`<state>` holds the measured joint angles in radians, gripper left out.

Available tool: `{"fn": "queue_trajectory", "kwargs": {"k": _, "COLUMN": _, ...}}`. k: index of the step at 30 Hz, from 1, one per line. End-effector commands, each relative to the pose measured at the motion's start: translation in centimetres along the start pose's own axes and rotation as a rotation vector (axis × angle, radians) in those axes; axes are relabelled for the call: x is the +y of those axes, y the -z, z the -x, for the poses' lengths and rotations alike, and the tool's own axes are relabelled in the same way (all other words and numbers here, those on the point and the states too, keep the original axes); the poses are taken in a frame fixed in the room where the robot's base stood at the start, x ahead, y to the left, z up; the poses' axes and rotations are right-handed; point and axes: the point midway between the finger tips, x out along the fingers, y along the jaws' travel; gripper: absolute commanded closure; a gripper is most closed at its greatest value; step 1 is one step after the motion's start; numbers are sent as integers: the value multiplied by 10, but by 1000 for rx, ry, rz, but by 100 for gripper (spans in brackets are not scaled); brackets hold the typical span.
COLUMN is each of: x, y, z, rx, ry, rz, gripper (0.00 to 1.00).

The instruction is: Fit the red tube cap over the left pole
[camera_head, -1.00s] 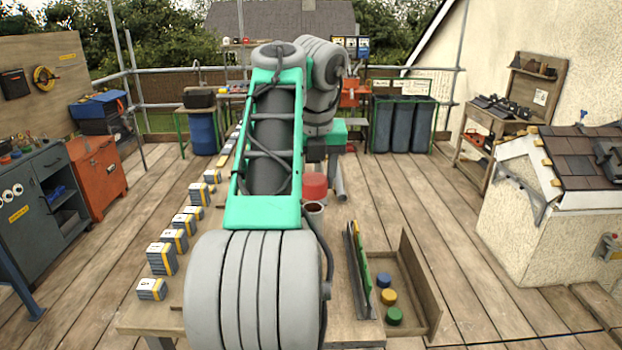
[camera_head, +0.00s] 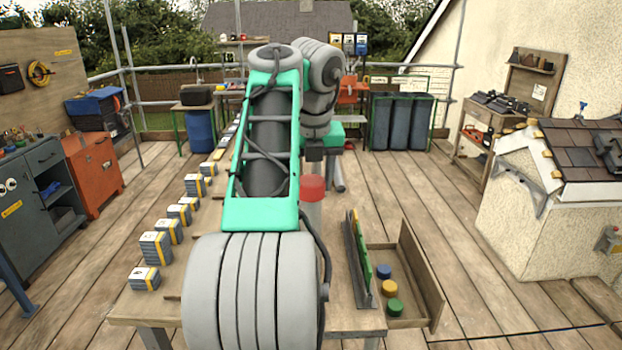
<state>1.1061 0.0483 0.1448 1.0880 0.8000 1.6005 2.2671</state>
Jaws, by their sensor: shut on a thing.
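The red tube cap (camera_head: 313,187) is held below my gripper (camera_head: 314,168), which is shut on it. A pale grey upright pole (camera_head: 314,216) stands directly under the cap, and its top rim is hidden by the cap. The cap lines up with the pole and appears to meet its top, but I cannot tell whether it is around the pole or just above it. My arm covers much of the table's middle, so other poles may be hidden. I cannot confirm which pole is the left one.
A wooden tray (camera_head: 425,285) at the table's right holds a blue cap (camera_head: 384,271), a yellow cap (camera_head: 389,287) and a green cap (camera_head: 395,306). A dark upright rail (camera_head: 358,265) stands beside it. Several grey blocks (camera_head: 156,246) line the left side.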

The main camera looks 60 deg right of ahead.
Motion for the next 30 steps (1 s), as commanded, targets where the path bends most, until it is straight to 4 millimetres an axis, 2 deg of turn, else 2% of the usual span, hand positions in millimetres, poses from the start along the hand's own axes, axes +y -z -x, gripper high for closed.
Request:
{"fn": "queue_trajectory", "kwargs": {"k": 3, "x": 0, "y": 2, "z": -7, "rx": 0, "ry": 0, "rz": 1, "gripper": 84}}
{"fn": "queue_trajectory", "kwargs": {"k": 13, "x": 0, "y": 2, "z": -8, "rx": -1, "ry": 0, "rz": 2, "gripper": 84}}
{"fn": "queue_trajectory", "kwargs": {"k": 14, "x": 0, "y": 2, "z": -8, "rx": 0, "ry": 0, "rz": 2, "gripper": 46}}
{"fn": "queue_trajectory", "kwargs": {"k": 23, "x": 0, "y": 2, "z": -8, "rx": 0, "ry": 0, "rz": 1, "gripper": 21}}
{"fn": "queue_trajectory", "kwargs": {"k": 30, "x": 0, "y": 2, "z": -7, "rx": -1, "ry": 0, "rz": 1, "gripper": 21}}
